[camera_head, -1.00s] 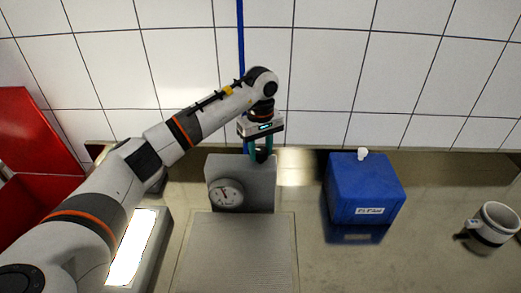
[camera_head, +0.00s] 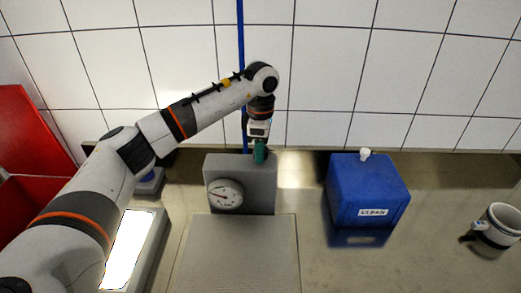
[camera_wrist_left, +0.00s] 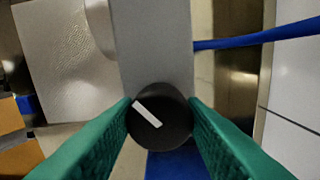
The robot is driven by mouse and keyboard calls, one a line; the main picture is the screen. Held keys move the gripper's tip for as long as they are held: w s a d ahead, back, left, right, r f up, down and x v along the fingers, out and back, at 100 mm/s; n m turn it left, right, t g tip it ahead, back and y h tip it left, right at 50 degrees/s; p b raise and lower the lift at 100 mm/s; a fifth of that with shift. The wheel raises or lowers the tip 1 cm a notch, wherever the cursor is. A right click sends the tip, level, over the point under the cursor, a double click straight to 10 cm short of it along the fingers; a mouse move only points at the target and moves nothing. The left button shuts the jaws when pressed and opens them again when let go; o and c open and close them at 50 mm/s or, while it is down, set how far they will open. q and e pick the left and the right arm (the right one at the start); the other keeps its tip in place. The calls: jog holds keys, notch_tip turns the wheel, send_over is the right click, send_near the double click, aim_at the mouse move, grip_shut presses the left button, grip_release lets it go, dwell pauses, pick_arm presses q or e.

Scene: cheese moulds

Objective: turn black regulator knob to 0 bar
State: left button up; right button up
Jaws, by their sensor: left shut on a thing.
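The black regulator knob (camera_wrist_left: 172,125) with a white pointer line sits at the end of a grey block, between the green fingers of my left gripper (camera_wrist_left: 160,118) in the left wrist view. The fingers are shut on the knob, one on each side. In the head view my left gripper (camera_head: 260,152) points down at the top of the grey block (camera_head: 258,180) and hides the knob. A round white gauge (camera_head: 225,194) is on the block's front; its needle points to the left and slightly up. Its numbers are too small to read. My right gripper is not in view.
A blue box (camera_head: 365,188) labelled "CLEAN" stands right of the block. A mug (camera_head: 496,226) is at the far right. A flat grey plate (camera_head: 240,250) lies in front of the block. A red bin (camera_head: 35,135) is at the left. A blue hose (camera_head: 241,70) runs up the tiled wall.

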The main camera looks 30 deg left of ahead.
pick_arm(q)
jog(key=n, duration=0.5)
jog(key=shift+n+b, duration=0.3)
jog(key=shift+b, duration=0.1)
jog(key=shift+r+n, duration=0.15)
jog(key=shift+n, duration=2.05)
jog(key=o, duration=1)
jog(key=shift+r+b, duration=0.2)
jog(key=shift+b, duration=0.15)
notch_tip(320, 180, up, 12)
jog(key=shift+f+b, duration=0.25)
jog(key=shift+b, duration=0.5)
